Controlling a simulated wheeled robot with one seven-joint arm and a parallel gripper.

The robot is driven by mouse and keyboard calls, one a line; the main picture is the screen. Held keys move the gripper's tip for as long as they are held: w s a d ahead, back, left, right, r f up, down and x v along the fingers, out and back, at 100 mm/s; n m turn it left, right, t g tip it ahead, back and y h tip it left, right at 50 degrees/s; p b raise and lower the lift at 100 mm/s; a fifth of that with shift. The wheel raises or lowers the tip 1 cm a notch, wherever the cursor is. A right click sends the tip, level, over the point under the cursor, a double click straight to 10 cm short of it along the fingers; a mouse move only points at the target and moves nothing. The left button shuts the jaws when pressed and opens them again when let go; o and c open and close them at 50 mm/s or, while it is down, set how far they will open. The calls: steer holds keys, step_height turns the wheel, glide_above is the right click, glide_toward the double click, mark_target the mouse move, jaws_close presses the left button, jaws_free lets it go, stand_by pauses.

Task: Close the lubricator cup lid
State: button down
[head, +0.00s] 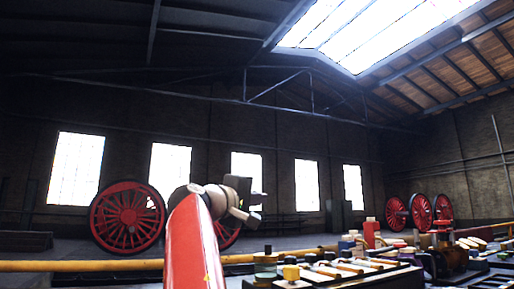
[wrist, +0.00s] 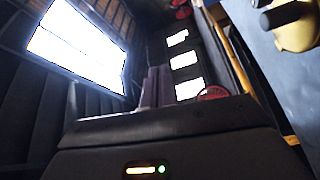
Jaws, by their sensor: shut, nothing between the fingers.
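My gripper (head: 257,206) is raised in the middle of the head view at the end of my red arm, shut and empty. It is well to the left of the bench items and touches nothing. I cannot identify the lubricator cup or its lid for certain. A dark, rounded fitting with a red top (head: 443,240) stands among the items at lower right in the head view; I cannot tell whether it is the lubricator. In the wrist view a yellow rounded part with dark stubs (wrist: 297,32) shows at upper right, cut off by the edge.
Bottles, a red container (head: 371,233) and several small parts crowd the bench at lower right. A yellow rail (head: 80,265) runs across behind it. Large red wheels (head: 127,217) stand at the back left, more at the back right (head: 419,211). The air around my gripper is clear.

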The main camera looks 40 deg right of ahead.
step_height(320, 180, up, 10)
steer(key=p, duration=0.6)
steer(key=shift+w+f+p, duration=0.15)
steer(key=shift+f+p, duration=0.1)
steer(key=shift+p, duration=0.1)
